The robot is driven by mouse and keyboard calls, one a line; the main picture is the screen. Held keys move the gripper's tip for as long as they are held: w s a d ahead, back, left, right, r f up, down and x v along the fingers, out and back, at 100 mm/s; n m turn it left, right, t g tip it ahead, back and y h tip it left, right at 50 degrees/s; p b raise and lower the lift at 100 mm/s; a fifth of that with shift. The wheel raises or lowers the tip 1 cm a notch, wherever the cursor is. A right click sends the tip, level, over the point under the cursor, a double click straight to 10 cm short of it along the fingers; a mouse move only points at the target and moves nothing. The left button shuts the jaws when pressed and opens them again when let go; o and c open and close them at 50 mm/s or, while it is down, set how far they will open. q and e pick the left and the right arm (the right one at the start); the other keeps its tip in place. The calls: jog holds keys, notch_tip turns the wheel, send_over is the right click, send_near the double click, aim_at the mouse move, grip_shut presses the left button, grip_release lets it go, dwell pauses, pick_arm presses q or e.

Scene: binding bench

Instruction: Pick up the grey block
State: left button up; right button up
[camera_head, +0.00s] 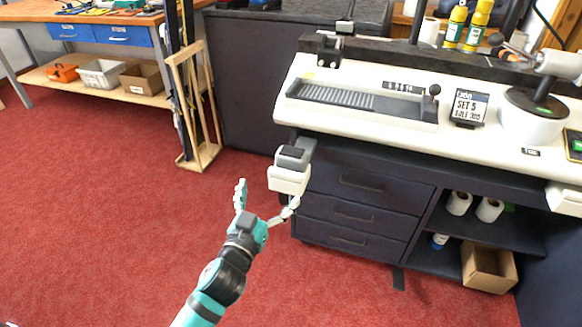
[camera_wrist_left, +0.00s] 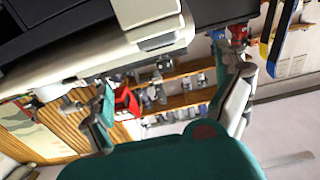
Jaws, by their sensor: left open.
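My left gripper (camera_head: 267,194) is open, its two fingers spread wide, in front of the bench's left front corner. No object shows between its fingers in the head view. A blocky grey and white piece (camera_head: 293,158) with a dark top juts out at that corner, just beyond the fingertips. I cannot tell whether it is the grey block or a bench fitting. A smaller grey piece (camera_head: 345,27) sits at the back of the bench. The left wrist view shows the open fingers (camera_wrist_left: 170,95) below a large pale body (camera_wrist_left: 150,20). My right gripper is not in view.
Dark drawers (camera_head: 360,186) lie beneath. A wooden rack (camera_head: 203,150) stands to the left. Red floor (camera_head: 100,200) is clear there.

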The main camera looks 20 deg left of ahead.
aim_at(289, 159)
pick_arm(q)
jog(key=w, duration=1)
jog(key=shift+d+b, duration=0.25)
jog(key=shift+b, duration=0.1)
jog(key=w+b, duration=0.1)
jog(key=w, duration=0.5)
jog(key=shift+w+d, duration=0.1)
jog(key=shift+w, duration=0.2)
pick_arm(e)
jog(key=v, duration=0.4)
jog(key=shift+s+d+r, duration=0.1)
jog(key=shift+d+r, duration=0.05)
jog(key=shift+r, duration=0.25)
pick_arm(q)
jog(key=c, duration=1.1)
